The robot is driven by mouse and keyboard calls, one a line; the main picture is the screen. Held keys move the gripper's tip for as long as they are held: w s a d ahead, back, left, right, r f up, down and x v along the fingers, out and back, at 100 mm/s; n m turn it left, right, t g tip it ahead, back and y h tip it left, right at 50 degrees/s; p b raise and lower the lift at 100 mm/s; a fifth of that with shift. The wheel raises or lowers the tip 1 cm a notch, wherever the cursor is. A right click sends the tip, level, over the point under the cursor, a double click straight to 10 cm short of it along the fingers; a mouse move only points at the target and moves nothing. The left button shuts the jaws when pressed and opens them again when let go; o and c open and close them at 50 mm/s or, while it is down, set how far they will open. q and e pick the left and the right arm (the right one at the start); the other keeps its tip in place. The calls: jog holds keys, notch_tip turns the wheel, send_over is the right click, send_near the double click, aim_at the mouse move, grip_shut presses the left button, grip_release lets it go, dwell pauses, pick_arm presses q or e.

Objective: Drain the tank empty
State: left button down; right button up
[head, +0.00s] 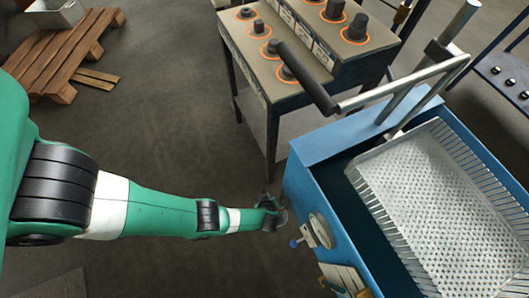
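The blue tank (330,148) stands at the right. A perforated metal basket (440,205) sits in it, and a dark strip between basket and wall may be liquid; I cannot tell its level. On the tank's left wall are a round pale dial (320,231) and a small blue knob (293,243) on a short stem. My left arm reaches in from the left, and my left gripper (273,212) is beside that wall, just above the blue knob in the picture. Its fingers are small and dark, so opening and contact are unclear. My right gripper is out of view.
A silver lifting frame with a black handle (307,80) juts out over the tank's back left. A bench (262,60) with several dark parts in orange rings stands behind. A wooden pallet (62,50) lies at the back left. The middle floor is clear.

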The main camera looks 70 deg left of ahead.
pick_arm(q)
jog(key=shift+w+d+r+y, duration=0.1)
jog(key=shift+d+r+y, duration=0.3)
jog(key=shift+y, duration=0.2)
jog(key=c, duration=0.8)
grip_release()
jog(key=shift+c, duration=0.2)
jog(key=shift+d+r+p, duration=0.15)
jog(key=shift+r+p, duration=0.25)
jog(key=p+v, duration=0.7)
jog(key=v, duration=0.4)
jog(key=shift+p, duration=0.35)
jog(key=shift+f, duration=0.15)
